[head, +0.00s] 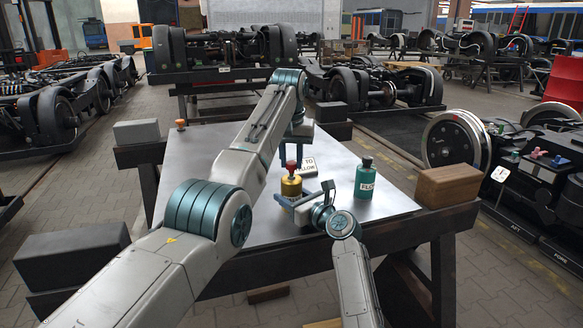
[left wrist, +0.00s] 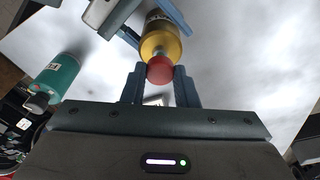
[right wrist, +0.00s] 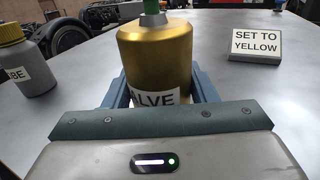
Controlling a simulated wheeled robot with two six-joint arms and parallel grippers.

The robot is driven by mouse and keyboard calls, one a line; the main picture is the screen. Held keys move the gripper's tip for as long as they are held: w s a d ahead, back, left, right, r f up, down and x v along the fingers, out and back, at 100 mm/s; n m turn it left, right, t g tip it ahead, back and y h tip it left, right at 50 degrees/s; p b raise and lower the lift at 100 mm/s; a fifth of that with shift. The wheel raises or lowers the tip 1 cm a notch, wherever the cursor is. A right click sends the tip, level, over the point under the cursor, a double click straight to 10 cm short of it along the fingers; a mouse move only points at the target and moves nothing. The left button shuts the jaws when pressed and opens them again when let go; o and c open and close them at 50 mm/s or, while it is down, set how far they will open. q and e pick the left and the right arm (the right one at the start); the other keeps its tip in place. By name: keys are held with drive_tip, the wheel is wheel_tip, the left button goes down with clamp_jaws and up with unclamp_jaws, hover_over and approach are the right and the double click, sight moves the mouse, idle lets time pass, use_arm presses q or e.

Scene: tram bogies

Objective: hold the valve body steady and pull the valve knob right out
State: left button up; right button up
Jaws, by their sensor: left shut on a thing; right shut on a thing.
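The gold valve body (head: 291,188) stands upright on the grey metal table. It also shows in the left wrist view (left wrist: 163,40) and the right wrist view (right wrist: 155,58), with part of its label visible. My right gripper (right wrist: 158,92) is shut on the body, one finger on each side. The red valve knob (head: 291,168) is above the body and shows in the left wrist view (left wrist: 160,70). My left gripper (left wrist: 160,82) is shut on the knob from above. In the right wrist view a green stem (right wrist: 151,8) rises from the body's top; the knob is out of that frame.
A teal bottle (head: 368,182) stands right of the valve. A "SET TO YELLOW" sign (right wrist: 256,44) stands behind it. A grey bottle (right wrist: 22,62) is at left in the right wrist view. A brown block (head: 447,187) sits at the table's right edge.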

use_arm(q)
drive_tip(key=shift+a+r, duration=0.1)
drive_tip(key=shift+r, duration=1.25)
use_arm(e)
drive_tip(key=shift+f, duration=0.1)
use_arm(q)
drive_tip(key=o, duration=1)
drive_tip(key=shift+f, duration=0.1)
